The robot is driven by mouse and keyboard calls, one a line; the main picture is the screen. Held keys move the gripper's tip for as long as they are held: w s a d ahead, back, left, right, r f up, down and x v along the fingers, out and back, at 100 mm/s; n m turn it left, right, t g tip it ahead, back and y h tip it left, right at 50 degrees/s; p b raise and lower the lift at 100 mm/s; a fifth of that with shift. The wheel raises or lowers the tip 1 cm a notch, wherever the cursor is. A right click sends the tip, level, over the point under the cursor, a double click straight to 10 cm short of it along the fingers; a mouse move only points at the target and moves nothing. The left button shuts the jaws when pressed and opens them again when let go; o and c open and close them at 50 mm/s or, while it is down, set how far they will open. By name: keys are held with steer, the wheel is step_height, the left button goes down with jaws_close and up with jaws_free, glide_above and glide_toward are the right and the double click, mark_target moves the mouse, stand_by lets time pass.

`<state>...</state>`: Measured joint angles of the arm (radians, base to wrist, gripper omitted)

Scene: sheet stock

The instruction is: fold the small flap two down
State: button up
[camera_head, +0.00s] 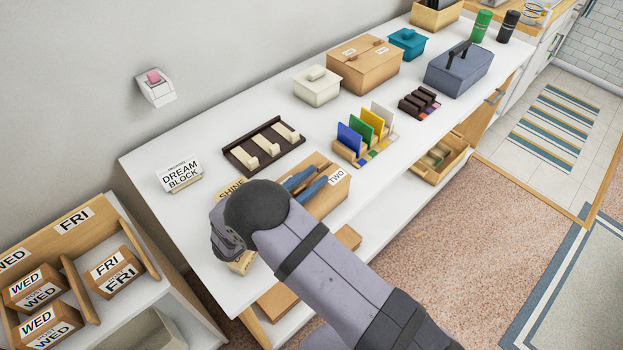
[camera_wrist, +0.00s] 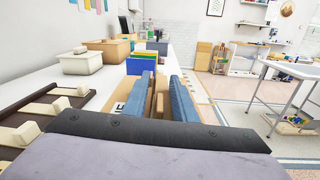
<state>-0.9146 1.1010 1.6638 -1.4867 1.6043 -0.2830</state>
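A cardboard-coloured box (camera_head: 325,200) stands on the white counter, with a TWO label (camera_head: 337,177) on the flap at its right side. My gripper (camera_head: 306,183) is over the box's left part, its two blue fingers apart. In the wrist view my gripper (camera_wrist: 164,88) shows a gap between the fingers, with tan box parts (camera_wrist: 160,103) behind and below it. I cannot tell whether a finger touches a flap. My arm hides the box's near left side. A second label, partly covered, reads SHINE (camera_head: 231,190).
A dark rack with cream blocks (camera_head: 264,147) lies behind the box. A holder with coloured cards (camera_head: 366,132) stands to its right. A DREAM BLOCK sign (camera_head: 181,175) is at left.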

steer(key=b+v, duration=0.3)
steer(key=v, duration=0.3)
steer(key=shift+s+a+f, duration=0.1)
steer(key=shift+s+a, duration=0.35)
steer(key=shift+s, duration=0.05)
